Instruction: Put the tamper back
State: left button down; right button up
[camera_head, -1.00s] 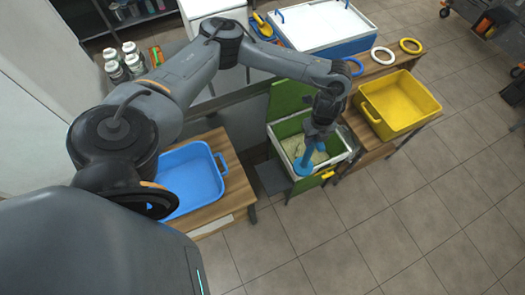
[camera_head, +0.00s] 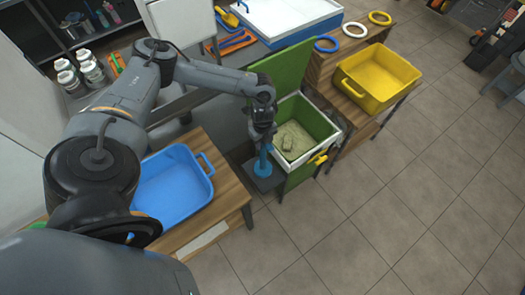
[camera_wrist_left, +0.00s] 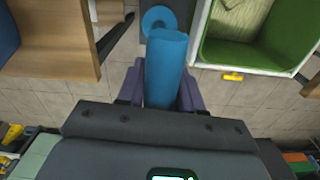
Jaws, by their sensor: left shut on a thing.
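The blue tamper (camera_head: 263,162) has an upright handle and a round foot. My left gripper (camera_head: 262,138) is shut on its handle and holds it at the small dark grey shelf (camera_head: 270,183) on the left side of the green press box (camera_head: 313,123). In the left wrist view the tamper (camera_wrist_left: 167,55) stands between the two gripper fingers (camera_wrist_left: 163,85), with its foot over the grey shelf. I cannot tell whether the foot touches the shelf. My right gripper is not in view.
The press box is open, its green lid (camera_head: 284,68) raised, with pale material (camera_head: 294,142) inside. A blue bin (camera_head: 172,186) stands on a wooden table to the left. A yellow bin (camera_head: 376,79) and several rings stand on the wooden bench to the right.

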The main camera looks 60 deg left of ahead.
aim_at(263, 156)
pick_arm(q)
jog(key=shift+f+b, duration=0.45)
jog(key=shift+f, duration=2.3)
jog(key=shift+f, duration=0.15)
jog(key=c, duration=0.7)
grip_release()
jog(key=shift+c, duration=0.2)
